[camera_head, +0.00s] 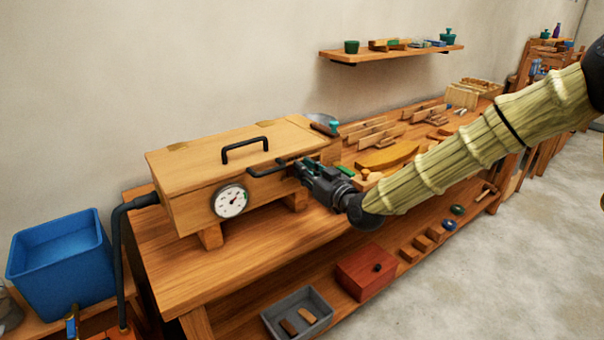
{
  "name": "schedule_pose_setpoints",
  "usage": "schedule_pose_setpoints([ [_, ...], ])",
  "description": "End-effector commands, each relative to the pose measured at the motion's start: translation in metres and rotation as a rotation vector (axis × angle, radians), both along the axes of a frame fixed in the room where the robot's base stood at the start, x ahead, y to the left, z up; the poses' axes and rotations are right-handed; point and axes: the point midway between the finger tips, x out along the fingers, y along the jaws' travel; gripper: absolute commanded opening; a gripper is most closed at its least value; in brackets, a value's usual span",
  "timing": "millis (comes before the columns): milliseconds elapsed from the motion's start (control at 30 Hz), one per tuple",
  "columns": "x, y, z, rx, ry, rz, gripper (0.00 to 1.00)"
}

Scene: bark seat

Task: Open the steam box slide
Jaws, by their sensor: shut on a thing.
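The steam box (200,163) is a long wooden box on short wooden feet on the workbench, at the left of the middle. Its lid lies flat on top, with a black bar handle (245,146). A round white dial (230,201) is on its front face. A second black handle (262,172) sticks out at the front, right of the dial. My gripper (298,172) is at this front handle, shut on its right part. The fingers and the box's right end hide each other partly, so I cannot tell how far the slide stands out.
A black hose (117,240) runs from the box's left end down past a blue bin (62,262). Wooden tools and a yellow curved piece (388,157) lie on the bench (250,250) to the right. A red box (364,272) and grey tray (297,313) are on the lower shelf.

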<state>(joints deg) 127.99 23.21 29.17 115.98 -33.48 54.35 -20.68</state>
Motion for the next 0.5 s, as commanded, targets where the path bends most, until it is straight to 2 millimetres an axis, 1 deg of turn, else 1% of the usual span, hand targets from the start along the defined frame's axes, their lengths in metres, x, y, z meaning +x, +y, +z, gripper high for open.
schedule_pose_setpoints([
  [33,0.007,-0.009,-0.002,0.0,-0.005,-0.004,0.0],
  [200,0.022,-0.03,-0.001,-0.001,-0.003,-0.003,0.0],
  [300,0.025,-0.034,0.0,0.0,-0.003,-0.002,0.0],
  [500,0.025,-0.036,0.001,0.0,-0.002,-0.004,0.0],
])
